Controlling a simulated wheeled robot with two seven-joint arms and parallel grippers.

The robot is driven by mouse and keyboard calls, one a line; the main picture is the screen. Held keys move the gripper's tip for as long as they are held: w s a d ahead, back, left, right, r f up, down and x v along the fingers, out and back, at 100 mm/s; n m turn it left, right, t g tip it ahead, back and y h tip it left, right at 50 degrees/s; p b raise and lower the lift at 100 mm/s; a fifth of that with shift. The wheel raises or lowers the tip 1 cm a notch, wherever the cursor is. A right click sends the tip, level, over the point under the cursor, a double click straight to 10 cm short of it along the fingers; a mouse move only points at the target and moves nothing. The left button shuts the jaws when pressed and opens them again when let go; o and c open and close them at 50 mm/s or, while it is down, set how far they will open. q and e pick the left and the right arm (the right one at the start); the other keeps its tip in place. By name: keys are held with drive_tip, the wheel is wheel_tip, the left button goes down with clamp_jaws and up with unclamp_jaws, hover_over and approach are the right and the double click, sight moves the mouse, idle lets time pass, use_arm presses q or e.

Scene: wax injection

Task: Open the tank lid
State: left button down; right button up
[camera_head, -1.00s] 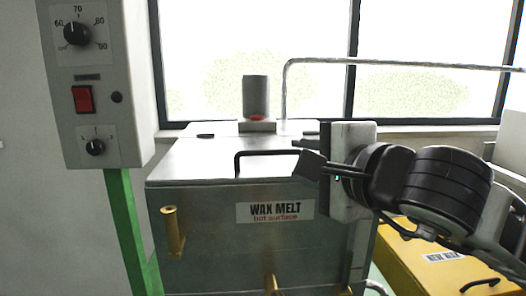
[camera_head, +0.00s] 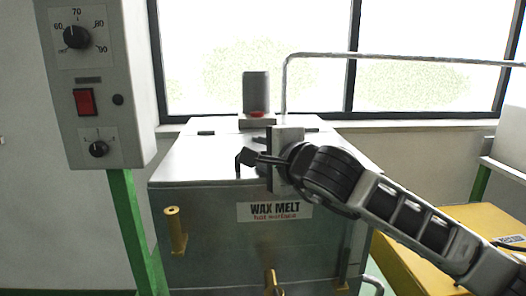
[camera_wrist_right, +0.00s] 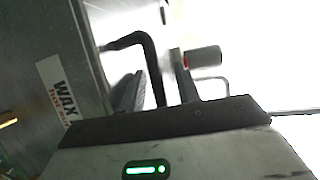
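The wax melt tank (camera_head: 215,215) is a grey metal box with a "WAX MELT" label (camera_head: 273,211). Its lid (camera_head: 195,158) lies flat and shut on top. The lid's black bar handle (camera_head: 238,168) is mostly hidden behind my right gripper (camera_head: 254,159) in the head view. In the right wrist view the handle (camera_wrist_right: 150,58) reaches in between the two dark fingers of my right gripper (camera_wrist_right: 158,92). A gap shows between the fingers, so the gripper is open around the handle. Contact cannot be told. My left gripper is out of view.
A control box (camera_head: 95,80) with dials and a red switch stands at left on a green post (camera_head: 130,220). A grey cylinder (camera_head: 256,92) stands behind the lid. A metal rail (camera_head: 400,60) runs at back right. A yellow unit (camera_head: 480,225) stands at right.

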clamp_jaws()
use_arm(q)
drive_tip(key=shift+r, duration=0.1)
use_arm(e)
drive_tip(key=shift+r, duration=0.1)
